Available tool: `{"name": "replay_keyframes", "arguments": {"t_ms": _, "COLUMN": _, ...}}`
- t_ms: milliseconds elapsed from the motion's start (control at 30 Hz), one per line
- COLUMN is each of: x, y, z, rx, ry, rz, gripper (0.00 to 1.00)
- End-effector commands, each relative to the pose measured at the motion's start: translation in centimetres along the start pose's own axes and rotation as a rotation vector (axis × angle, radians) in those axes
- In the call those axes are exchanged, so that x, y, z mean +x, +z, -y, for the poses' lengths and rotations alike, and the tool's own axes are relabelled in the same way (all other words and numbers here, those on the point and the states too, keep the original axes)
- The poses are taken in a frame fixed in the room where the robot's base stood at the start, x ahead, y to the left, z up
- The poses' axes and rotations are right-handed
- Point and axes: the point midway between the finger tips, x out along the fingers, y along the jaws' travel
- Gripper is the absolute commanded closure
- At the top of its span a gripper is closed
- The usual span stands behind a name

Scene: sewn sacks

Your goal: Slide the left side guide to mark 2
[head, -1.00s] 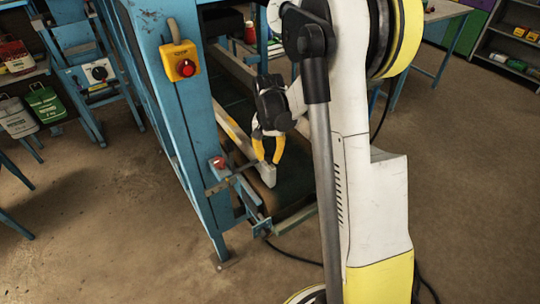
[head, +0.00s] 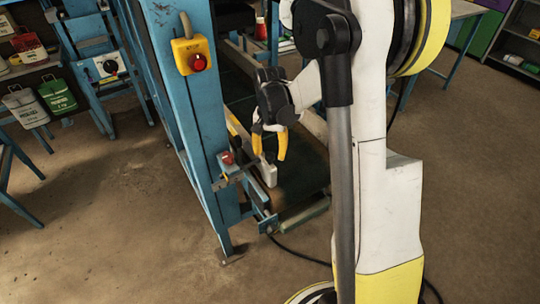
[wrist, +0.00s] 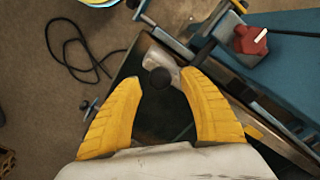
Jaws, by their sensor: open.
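The left side guide (head: 268,174) is a pale bar along the left edge of the dark conveyor belt, beside a blue post. Its near end also shows in the wrist view (wrist: 161,59). My gripper (head: 270,157) points down over this near end, its yellow fingers apart. In the wrist view my gripper (wrist: 164,72) has a dark round knob (wrist: 160,78) between its fingertips; contact cannot be told. A dark rod runs from the guide area toward a red knob (wrist: 251,40) on the blue frame. The mark numbers cannot be read.
A yellow box with a red button (head: 197,60) is on the blue post (head: 195,120) left of my gripper. A roller (head: 303,213) closes the belt's near end. A black cable lies on the floor. Open floor lies in front.

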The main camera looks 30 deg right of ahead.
Motion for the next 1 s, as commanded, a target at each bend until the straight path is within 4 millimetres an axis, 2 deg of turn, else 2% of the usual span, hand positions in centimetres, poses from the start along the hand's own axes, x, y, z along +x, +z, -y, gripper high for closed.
{"name": "replay_keyframes", "arguments": {"t_ms": 200, "x": -5.0, "y": 0.1, "z": 0.0, "rx": 0.0, "ry": 0.0, "rz": 0.0, "gripper": 0.5}}
{"name": "replay_keyframes", "arguments": {"t_ms": 433, "x": -9.1, "y": 0.1, "z": 0.0, "rx": 0.0, "ry": 0.0, "rz": 0.0, "gripper": 0.5}}
{"name": "replay_keyframes", "arguments": {"t_ms": 600, "x": -10.2, "y": 0.1, "z": 0.0, "rx": 0.0, "ry": 0.0, "rz": 0.0, "gripper": 0.5}}
{"name": "replay_keyframes", "arguments": {"t_ms": 1000, "x": -10.3, "y": 0.1, "z": 0.0, "rx": 0.0, "ry": 0.0, "rz": 0.0, "gripper": 0.5}}
